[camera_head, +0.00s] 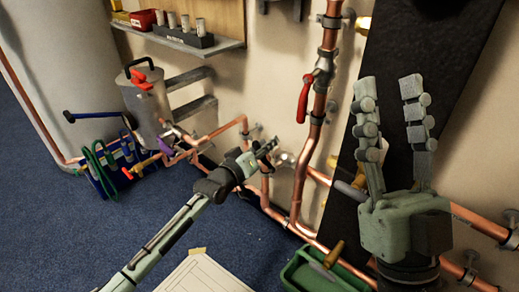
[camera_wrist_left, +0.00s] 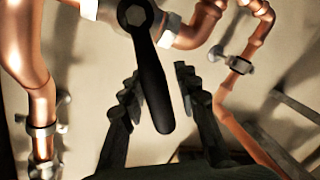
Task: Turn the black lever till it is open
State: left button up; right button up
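The black lever (camera_wrist_left: 152,80) shows in the left wrist view. It hangs from a valve on the copper pipe and slants down slightly to the right. My left gripper (camera_wrist_left: 158,72) is open, with one finger on each side of the lever; the lever's free end lies in the gap. I cannot tell whether either finger touches it. In the head view my left gripper (camera_head: 268,149) is at the pipes, and I cannot make out the lever there. My right gripper (camera_head: 388,90) is open and empty, fingers pointing up, in front of a dark panel.
A red lever (camera_head: 304,98) hangs on the vertical copper pipe (camera_head: 318,125). A grey tank (camera_head: 146,105) and a blue tool rack (camera_head: 118,165) stand at the left. A shelf (camera_head: 190,45) holds small parts. A green bin (camera_head: 300,270) sits at the bottom.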

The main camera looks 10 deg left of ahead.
pick_arm(q)
jog(key=v, duration=1.1)
jog(key=shift+s+a, duration=0.25)
jog(key=shift+s, duration=0.05)
